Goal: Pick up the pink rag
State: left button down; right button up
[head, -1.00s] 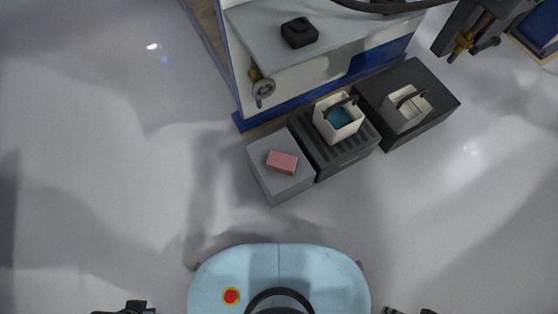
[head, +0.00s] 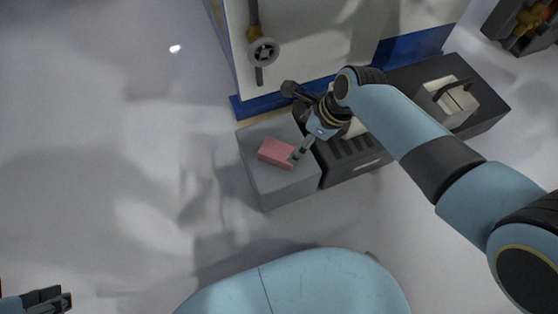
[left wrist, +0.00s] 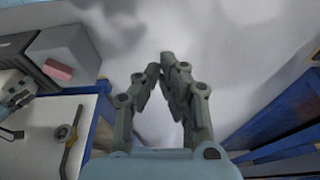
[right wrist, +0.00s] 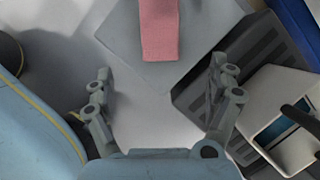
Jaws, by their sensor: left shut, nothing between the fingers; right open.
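The pink rag (head: 277,153) is a folded block lying on top of the grey box (head: 270,190). It also shows in the right wrist view (right wrist: 159,28) at the top middle, and small in the left wrist view (left wrist: 58,70). My right gripper (head: 298,155) is beside the rag's right end in the head view. In the right wrist view its fingers (right wrist: 163,80) are spread wide with nothing between them, and the rag lies beyond the fingertips. My left gripper (head: 68,299) is at the lower left of the head view, far from the rag. Its fingers (left wrist: 160,62) are shut and empty.
A dark ridged box (head: 350,160) adjoins the grey box, with a cream bucket (right wrist: 285,110) on it. A cream handled container (head: 450,100) stands on another dark box at the right. The white and blue cabinet with a valve wheel (head: 263,51) stands behind. The floor at left is clear.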

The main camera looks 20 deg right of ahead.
aim_at(284, 152)
jog(key=b+x, duration=0.3)
jog(key=x, duration=0.2)
jog(key=shift+w, duration=0.1)
jog(key=shift+w+f+b, duration=0.15)
jog(key=shift+f+b, duration=0.2)
jog(key=shift+b+x, duration=0.9)
jog(key=shift+x, duration=0.05)
jog(key=shift+a+f+b, duration=0.35)
jog(key=shift+f+b, duration=0.1)
jog(key=shift+b, duration=0.05)
jog(key=shift+w+a+f+b, duration=0.1)
jog(key=shift+f+b, duration=0.2)
jog(key=shift+w+a+f+b, duration=0.1)
jog(key=shift+a+f+b, duration=0.05)
jog(key=shift+f+b, duration=0.35)
jog(key=shift+w+a+f, duration=0.1)
jog(key=shift+w+f, duration=0.05)
jog(key=shift+w, duration=0.05)
pick_arm(q)
jog(key=w+d+f+t, duration=0.1)
jog(key=w+f+t, duration=0.2)
jog(key=t, duration=0.7)
notch_tip(284, 152, down, 2)
jog(key=shift+w+d+f+m+h, duration=0.2)
jog(key=shift+f+m+h, duration=0.1)
jog(key=shift+h, duration=0.1)
pick_arm(e)
jog(key=c, duration=1.3)
